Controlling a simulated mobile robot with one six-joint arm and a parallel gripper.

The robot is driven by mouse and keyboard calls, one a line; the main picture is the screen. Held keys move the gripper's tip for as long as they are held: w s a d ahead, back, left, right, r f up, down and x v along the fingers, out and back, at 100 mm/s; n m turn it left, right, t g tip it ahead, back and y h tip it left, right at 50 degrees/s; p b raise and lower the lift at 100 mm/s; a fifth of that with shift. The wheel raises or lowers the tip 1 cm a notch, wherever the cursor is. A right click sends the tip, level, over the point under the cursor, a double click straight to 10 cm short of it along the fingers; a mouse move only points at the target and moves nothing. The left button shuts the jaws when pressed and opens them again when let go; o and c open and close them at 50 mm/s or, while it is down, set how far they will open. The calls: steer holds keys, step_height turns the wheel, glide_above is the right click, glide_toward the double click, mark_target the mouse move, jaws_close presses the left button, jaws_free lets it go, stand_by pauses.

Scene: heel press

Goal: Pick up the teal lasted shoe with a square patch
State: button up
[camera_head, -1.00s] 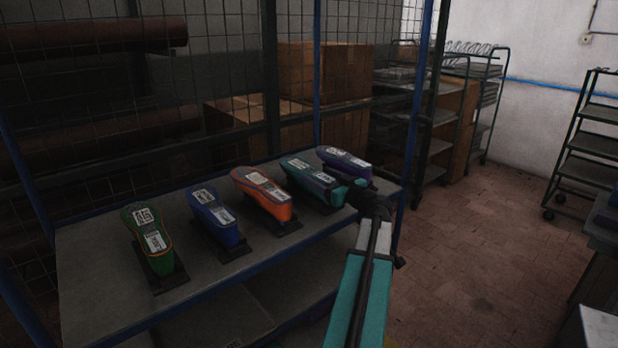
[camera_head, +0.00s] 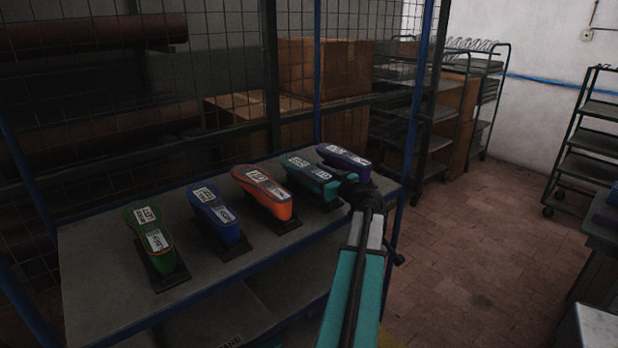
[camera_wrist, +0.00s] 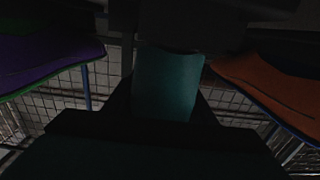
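In the wrist view a teal surface (camera_wrist: 167,85), apparently the shoe's heel, fills the middle with my gripper's dark fingers (camera_wrist: 166,103) close on both sides. Whether they press on it is too dark to tell.
An orange shoe (camera_head: 263,195) stands left of the teal one and a purple shoe (camera_head: 344,158) right and behind, both close. Blue (camera_head: 218,215) and green (camera_head: 150,240) shoes stand further left. The shelf (camera_head: 95,290) has mesh behind it. Open floor (camera_head: 460,260) lies right.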

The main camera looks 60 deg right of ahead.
steer(key=c, duration=1.1)
steer(key=shift+r, duration=0.15)
steer(key=shift+c, duration=0.2)
steer(key=shift+r+b, duration=0.6)
steer(key=shift+r, duration=0.9)
steer(key=s+a+r+b, duration=0.1)
steer(key=s+a+b, duration=0.5)
steer(key=s+a, duration=0.5)
steer(key=shift+s+r, duration=0.15)
steer(key=shift+r, duration=0.2)
steer(key=shift+a, duration=0.1)
steer(key=shift+s, duration=0.1)
